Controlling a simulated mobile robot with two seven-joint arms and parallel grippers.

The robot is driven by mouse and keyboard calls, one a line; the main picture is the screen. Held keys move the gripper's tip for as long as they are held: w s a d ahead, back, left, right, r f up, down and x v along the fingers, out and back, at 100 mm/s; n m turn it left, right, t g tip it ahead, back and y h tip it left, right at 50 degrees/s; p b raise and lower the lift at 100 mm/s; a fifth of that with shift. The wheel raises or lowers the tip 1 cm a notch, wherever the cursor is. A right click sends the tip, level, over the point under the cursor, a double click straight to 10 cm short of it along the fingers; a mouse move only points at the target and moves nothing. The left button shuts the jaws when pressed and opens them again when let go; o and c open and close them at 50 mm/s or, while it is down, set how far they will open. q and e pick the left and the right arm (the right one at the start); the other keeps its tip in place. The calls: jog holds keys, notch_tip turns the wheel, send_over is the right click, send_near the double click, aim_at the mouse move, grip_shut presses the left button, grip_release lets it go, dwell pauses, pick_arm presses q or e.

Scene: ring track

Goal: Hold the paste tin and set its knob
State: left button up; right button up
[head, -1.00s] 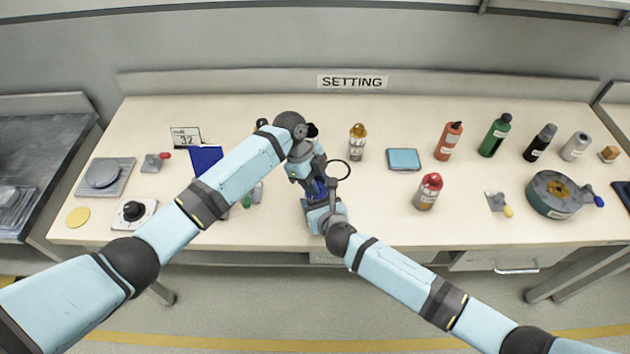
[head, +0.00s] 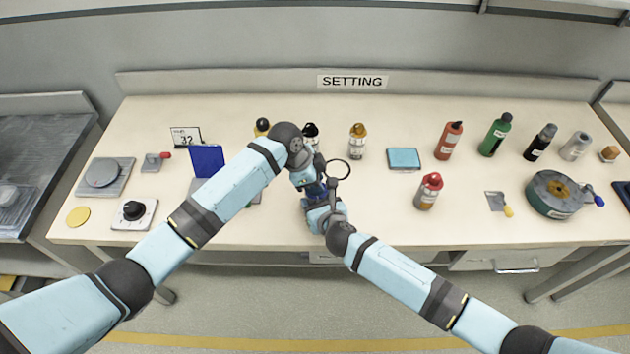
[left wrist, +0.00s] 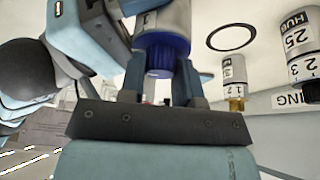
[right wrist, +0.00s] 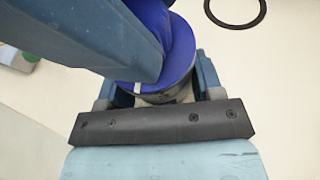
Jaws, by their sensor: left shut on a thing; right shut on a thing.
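The paste tin (head: 319,189) stands at the front middle of the bench, mostly hidden by my grippers. Its blue knob (left wrist: 160,55) and white marked body (left wrist: 168,18) show in the left wrist view. My left gripper (head: 314,184) comes from above and is shut on the knob. My right gripper (head: 319,206) is shut around the body, low down near the bench. In the right wrist view the blue knob (right wrist: 181,45) shows a white tick at its lower edge, above the dark body. The scale cannot be read.
A black ring (head: 336,170) lies just behind the tin. A card (head: 186,137) reading 32 stands at the left, near a blue panel (head: 206,160). Several bottles stand behind and right, including a red-capped one (head: 428,192). The bench between tin and that bottle is clear.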

pick_arm(q)
jog(key=shift+n, duration=0.5)
jog(key=o, duration=0.9)
jog(key=shift+o, duration=0.2)
jog(key=shift+r, duration=0.1)
jog(key=v, duration=1.1)
jog(key=shift+s+a+r, duration=0.15)
jog(key=shift+s+r, duration=0.1)
jog(key=shift+r, duration=0.15)
